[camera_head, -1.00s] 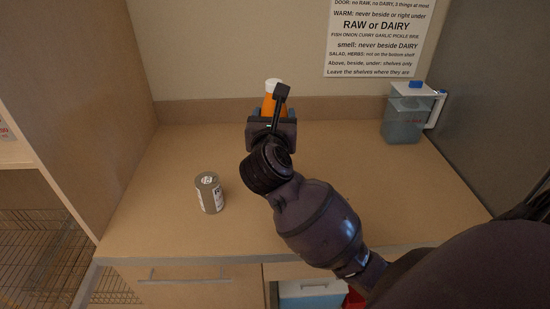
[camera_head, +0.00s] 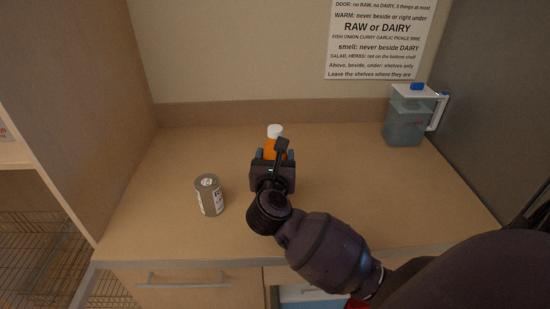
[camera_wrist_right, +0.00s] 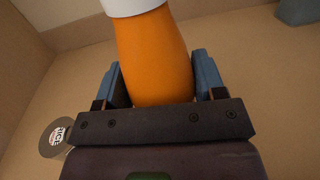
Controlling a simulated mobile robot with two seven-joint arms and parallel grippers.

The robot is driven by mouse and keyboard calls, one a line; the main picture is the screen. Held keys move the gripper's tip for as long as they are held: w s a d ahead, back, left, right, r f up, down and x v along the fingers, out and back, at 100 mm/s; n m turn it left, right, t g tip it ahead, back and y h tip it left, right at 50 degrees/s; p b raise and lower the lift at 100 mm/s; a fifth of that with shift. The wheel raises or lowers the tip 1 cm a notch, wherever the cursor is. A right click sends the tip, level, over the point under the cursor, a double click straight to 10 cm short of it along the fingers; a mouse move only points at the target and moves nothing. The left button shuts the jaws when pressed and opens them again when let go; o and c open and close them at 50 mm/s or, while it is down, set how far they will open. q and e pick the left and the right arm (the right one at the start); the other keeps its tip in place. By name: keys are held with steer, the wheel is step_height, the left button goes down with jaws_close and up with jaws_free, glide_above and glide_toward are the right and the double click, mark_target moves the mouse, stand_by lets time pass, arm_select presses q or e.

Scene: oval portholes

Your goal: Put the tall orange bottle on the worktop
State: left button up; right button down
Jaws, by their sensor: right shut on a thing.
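The tall orange bottle (camera_head: 270,148) with a white cap is upright over the worktop (camera_head: 330,190), in the middle of the head view. My right gripper (camera_head: 272,157) is shut on it, with one blue finger on each side. In the right wrist view the bottle (camera_wrist_right: 153,55) stands between the two fingers of the gripper (camera_wrist_right: 160,80). Its base is hidden by the gripper, so I cannot tell whether it touches the worktop. My left gripper is not in view.
A grey can (camera_head: 209,195) stands on the worktop to the left of my right gripper. A pitcher (camera_head: 407,115) with a white and blue lid stands at the back right. A printed sign (camera_head: 380,38) hangs on the wall. The worktop around the bottle is clear.

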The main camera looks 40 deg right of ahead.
steer(key=shift+r, duration=0.1)
steer(key=shift+f, duration=0.2)
steer(key=shift+c, duration=1)
jaws_free()
